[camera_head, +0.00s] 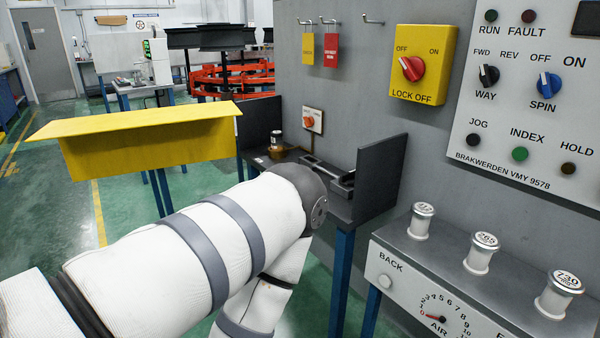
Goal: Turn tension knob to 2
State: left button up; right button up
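No knob in view carries a readable TENSION label. A small orange-red knob on a white plate (312,120) is on the grey wall panel above a dark shelf; its marks are too small to read. A round AIR dial (438,308) with a red pointer and numbers is on the front of the grey ledge at the lower right. My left arm crosses the view from the lower left, bends in front of the shelf and runs down out of the frame. My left gripper is out of view, and so are my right arm and gripper.
A yellow LOCK OFF box (420,80) with a red switch and a grey control panel (520,150) are on the wall. Several white spools stand on the ledge (430,262). A dark shelf (343,210) with upright side plates stands behind my arm. A yellow-topped table (150,125) stands left.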

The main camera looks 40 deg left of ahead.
aim_at(346, 179)
jog(key=u, duration=0.9)
